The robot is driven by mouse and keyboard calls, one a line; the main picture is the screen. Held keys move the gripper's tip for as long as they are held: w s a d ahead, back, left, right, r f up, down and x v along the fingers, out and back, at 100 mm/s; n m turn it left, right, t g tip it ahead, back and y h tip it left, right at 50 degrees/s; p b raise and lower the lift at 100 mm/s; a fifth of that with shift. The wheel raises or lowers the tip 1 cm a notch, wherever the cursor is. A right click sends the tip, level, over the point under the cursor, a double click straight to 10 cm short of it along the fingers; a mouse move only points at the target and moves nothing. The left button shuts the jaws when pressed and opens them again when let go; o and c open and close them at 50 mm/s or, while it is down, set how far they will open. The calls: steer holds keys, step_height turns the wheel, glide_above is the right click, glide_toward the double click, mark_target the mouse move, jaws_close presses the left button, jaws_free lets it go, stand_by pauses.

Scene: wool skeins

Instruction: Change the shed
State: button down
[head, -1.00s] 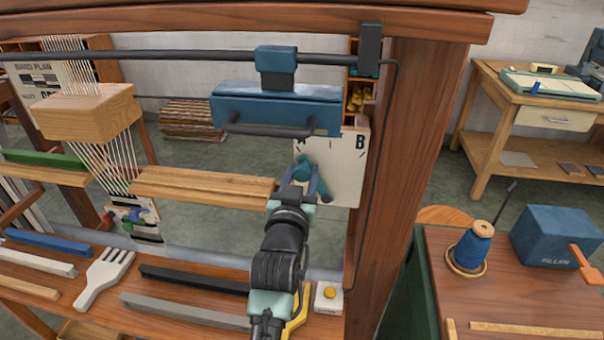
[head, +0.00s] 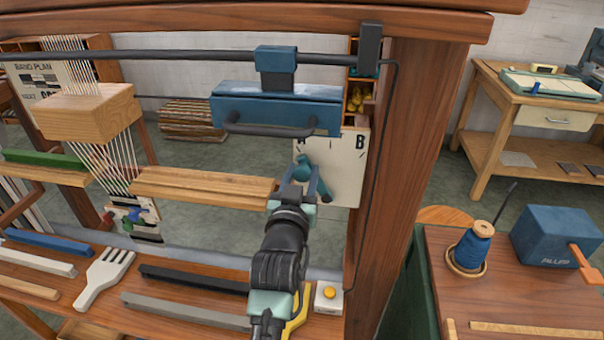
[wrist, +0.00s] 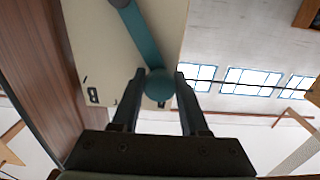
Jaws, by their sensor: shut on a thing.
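A teal lever (head: 318,178) with a round knob is mounted on a pale plate (head: 345,170) on the loom's right post. The lever leans up and to the left from its dark pivot, away from the letter B at the plate's upper right. My gripper (head: 303,180) is shut on the lever's knob, which sits between the two fingers in the wrist view (wrist: 160,83). White warp threads (head: 72,62) run through a wooden block (head: 85,112) at the left and spread out below it.
A blue box with a dark handle (head: 275,112) hangs from a rail above my gripper. A wooden bar (head: 200,186) lies to the left. A white fork-like comb (head: 103,278) and several bars lie on the front ledge. A side table holds a blue spool (head: 472,250).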

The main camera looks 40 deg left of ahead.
steer(key=shift+d, duration=0.1)
steer(key=shift+w+d+r+m, duration=0.3)
steer(key=shift+d+m, duration=0.15)
steer(key=shift+m, duration=0.25)
steer(key=shift+w+d+r+m, duration=0.15)
steer(key=shift+w+d+m, duration=0.25)
steer(key=shift+m, duration=0.3)
steer(key=d+m, duration=0.1)
steer(key=w+d+m, duration=0.1)
steer(key=shift+r+m, duration=0.15)
steer(key=shift+m, duration=0.25)
steer(key=d+m, duration=0.1)
steer(key=w+d+m, duration=0.1)
steer(key=m, duration=0.1)
steer(key=shift+w+d, duration=0.2)
steer(key=shift+w+d+f+m, duration=0.35)
steer(key=shift+d+m, duration=0.15)
steer(key=shift+m, duration=0.35)
steer(key=shift+w+d+f+m, duration=0.3)
steer(key=shift+d+m, duration=0.15)
steer(key=shift+m, duration=0.4)
steer(key=shift+c, duration=2.2)
jaws_free()
steer(key=shift+s+d+r, duration=0.1)
steer(key=shift+s, duration=0.05)
